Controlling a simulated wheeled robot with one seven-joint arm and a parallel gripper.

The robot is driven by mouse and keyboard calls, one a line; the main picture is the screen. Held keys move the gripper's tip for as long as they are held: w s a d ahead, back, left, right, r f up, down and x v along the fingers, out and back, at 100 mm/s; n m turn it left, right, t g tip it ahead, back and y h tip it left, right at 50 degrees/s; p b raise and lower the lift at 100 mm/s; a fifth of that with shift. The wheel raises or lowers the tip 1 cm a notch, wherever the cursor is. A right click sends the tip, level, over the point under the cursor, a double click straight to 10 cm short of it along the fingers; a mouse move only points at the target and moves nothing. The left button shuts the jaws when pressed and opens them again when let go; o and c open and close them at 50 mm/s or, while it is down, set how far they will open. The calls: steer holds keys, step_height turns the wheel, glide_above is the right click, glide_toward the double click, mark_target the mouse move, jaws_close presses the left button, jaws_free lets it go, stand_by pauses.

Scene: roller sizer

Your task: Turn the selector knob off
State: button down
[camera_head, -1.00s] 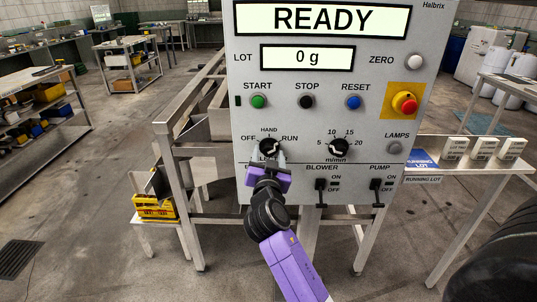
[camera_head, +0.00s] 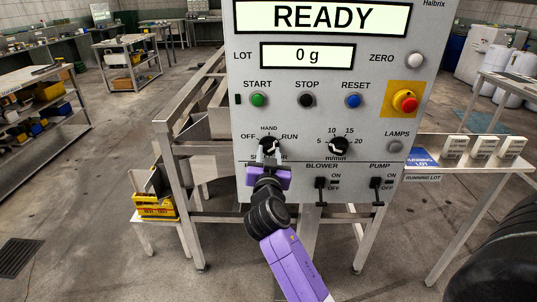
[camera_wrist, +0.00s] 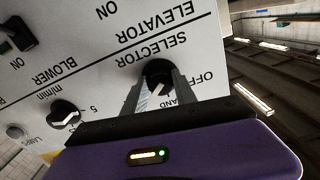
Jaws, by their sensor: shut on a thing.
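The selector knob (camera_head: 269,145) is a black round knob with a pale mark, low on the left of the grey control panel (camera_head: 240,125). OFF is printed to its left, HAND above and RUN to its right. My purple gripper (camera_head: 270,153) reaches it from below. In the wrist view the two grey fingers stand either side of the knob (camera_wrist: 157,71), shut on it. The fingers hide part of the knob and the RUN label there, so I cannot surely tell which label the mark points to.
A speed knob (camera_head: 338,147) is just right of the selector. Blower (camera_head: 321,188) and pump (camera_head: 377,188) switches sit below. A red emergency button (camera_head: 405,102) is at upper right. A side table (camera_head: 470,165) holds white boxes.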

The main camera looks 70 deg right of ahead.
steer(key=n+p, duration=0.1)
steer(key=n, duration=0.5)
steer(key=shift+s, duration=0.1)
steer(key=n+p, duration=0.2)
steer(key=n, duration=0.3)
steer(key=shift+r+n, duration=0.15)
steer(key=shift+n, duration=0.15)
steer(key=n+p, duration=0.3)
steer(key=n, duration=0.3)
steer(key=shift+s+r+p, duration=0.1)
steer(key=shift+p, duration=0.25)
steer(key=n+p, duration=0.2)
steer(key=n, duration=0.3)
steer(key=shift+p, duration=0.3)
steer(key=c, duration=1)
jaws_free()
